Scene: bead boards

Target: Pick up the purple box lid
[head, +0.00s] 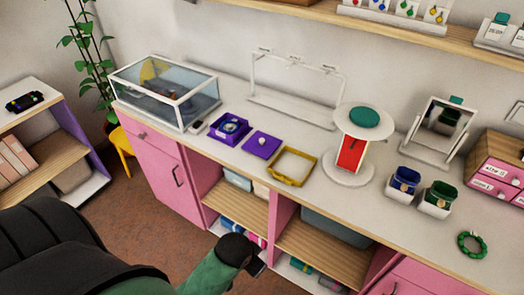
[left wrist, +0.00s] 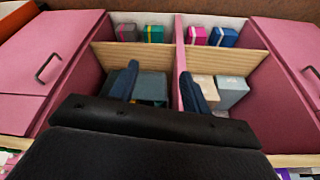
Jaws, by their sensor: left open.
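The purple box lid (head: 262,144) lies flat on the white counter as a purple square with a small light mark or knob on top. It sits just right of the open purple box (head: 230,129), apart from it, and something blue is inside the box. My left gripper (head: 257,267) is low in front of the cabinet, below counter height and well below the lid. In the left wrist view my left gripper (left wrist: 160,76) is open and empty, its two dark fingers apart before the shelves. The lid is not visible there. My right gripper is not in view.
A yellow tray (head: 293,181) is right of the lid, and a glass display case (head: 166,92) stands left. A round white stand (head: 348,179) with a green top stands farther right. The counter edge and open shelves (head: 236,205) are near my left gripper.

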